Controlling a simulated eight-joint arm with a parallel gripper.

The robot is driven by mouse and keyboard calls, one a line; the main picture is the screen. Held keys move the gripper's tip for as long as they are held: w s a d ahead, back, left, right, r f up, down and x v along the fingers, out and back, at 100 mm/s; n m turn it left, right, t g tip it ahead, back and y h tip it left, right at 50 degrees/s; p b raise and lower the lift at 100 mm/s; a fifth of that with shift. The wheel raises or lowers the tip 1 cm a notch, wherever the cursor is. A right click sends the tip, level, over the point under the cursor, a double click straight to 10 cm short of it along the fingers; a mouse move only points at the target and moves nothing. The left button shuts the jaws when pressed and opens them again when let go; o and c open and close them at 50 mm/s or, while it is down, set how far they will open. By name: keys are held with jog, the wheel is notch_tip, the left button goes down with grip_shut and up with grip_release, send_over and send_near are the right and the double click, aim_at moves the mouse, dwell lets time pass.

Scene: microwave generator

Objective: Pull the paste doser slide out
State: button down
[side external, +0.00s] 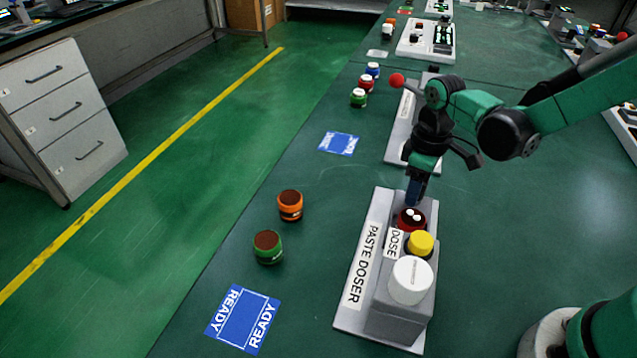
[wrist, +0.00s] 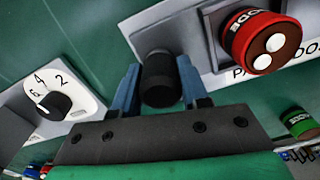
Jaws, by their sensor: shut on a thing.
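The paste doser (side external: 383,305) is a grey block on a light base plate labelled PASTE DOSER, with a yellow button and a white round cap on top. A red pot (side external: 411,219) with a dark top and two white dots sits at its far end; it also shows in the wrist view (wrist: 262,42). A black knob (wrist: 160,72) sticks out from the doser's end and appears to be the slide's handle. My gripper (side external: 415,188) is at that end, its blue fingers shut on the knob, one on each side in the wrist view (wrist: 158,88). The slide itself is mostly hidden.
Orange (side external: 290,205) and green (side external: 268,246) pots stand left of the doser, near a blue READY mat (side external: 243,318). Beyond my gripper is another light device with a dial (wrist: 54,104). Several small pots stand farther back. Table between pots and doser is clear.

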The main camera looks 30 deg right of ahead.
jog(key=shift+c, duration=2.3)
grip_release()
jog(key=shift+w+d, duration=0.15)
jog(key=shift+d, duration=0.05)
jog(key=shift+r, duration=2.8)
jog(key=s+r+m+t, duration=0.6)
jog(key=t, duration=0.1)
jog(key=shift+d, duration=0.3)
